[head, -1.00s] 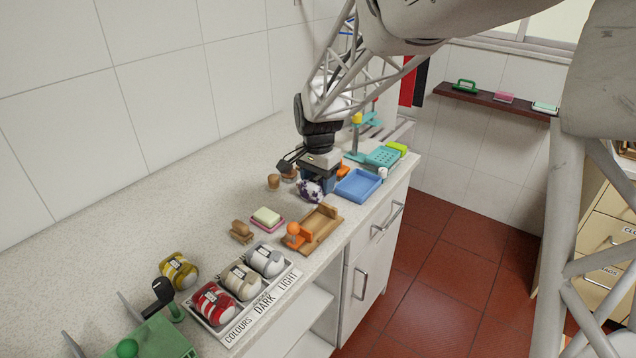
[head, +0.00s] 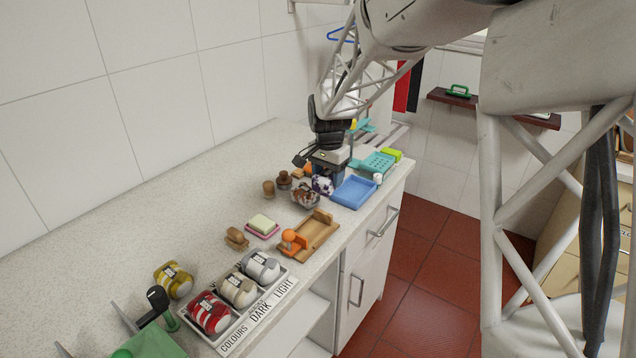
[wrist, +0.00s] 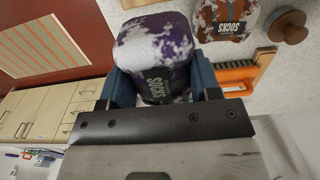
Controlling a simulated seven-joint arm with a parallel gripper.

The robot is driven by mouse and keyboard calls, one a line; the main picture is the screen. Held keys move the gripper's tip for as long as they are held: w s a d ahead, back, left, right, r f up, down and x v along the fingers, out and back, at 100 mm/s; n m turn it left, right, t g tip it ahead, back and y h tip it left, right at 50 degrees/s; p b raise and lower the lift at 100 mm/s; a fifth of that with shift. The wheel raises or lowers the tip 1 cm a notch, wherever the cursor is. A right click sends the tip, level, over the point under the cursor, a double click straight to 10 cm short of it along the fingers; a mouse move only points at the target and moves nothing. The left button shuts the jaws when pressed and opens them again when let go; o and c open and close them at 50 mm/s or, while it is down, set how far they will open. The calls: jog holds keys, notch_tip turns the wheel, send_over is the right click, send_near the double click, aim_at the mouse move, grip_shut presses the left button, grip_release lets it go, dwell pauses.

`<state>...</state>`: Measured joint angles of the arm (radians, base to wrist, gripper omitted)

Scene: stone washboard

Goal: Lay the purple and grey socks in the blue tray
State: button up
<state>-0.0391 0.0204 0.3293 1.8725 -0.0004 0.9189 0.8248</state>
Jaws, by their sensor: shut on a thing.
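The purple and grey socks are a rolled, mottled purple and pale bundle (head: 322,186), labelled SOCKS in the wrist view (wrist: 155,60). My gripper (head: 326,178) is shut on them, with a blue finger on each side of the roll in the wrist view (wrist: 152,92). The blue tray (head: 354,191) lies on the counter just right of the held socks, and its visible floor looks empty. The socks are beside the tray, at its left side. Their exact height above the counter is hard to tell.
Brown-and-white socks (head: 305,197) lie close left of the held bundle. An orange brush (wrist: 240,75) and a brown knob-like thing (wrist: 288,25) are also near. A teal rack (head: 375,162) and white bottle (head: 378,178) stand beyond the tray. A wooden board (head: 310,236) lies nearer.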

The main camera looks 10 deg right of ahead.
jog(key=w+d+f, duration=0.3)
jog(key=w+d, duration=0.6)
jog(key=d, duration=0.1)
jog(key=shift+f, duration=0.25)
jog(key=shift+f, duration=2.75)
jog(key=o, duration=1.1)
jog(key=shift+s+r, duration=0.1)
jog(key=shift+r, duration=3.8)
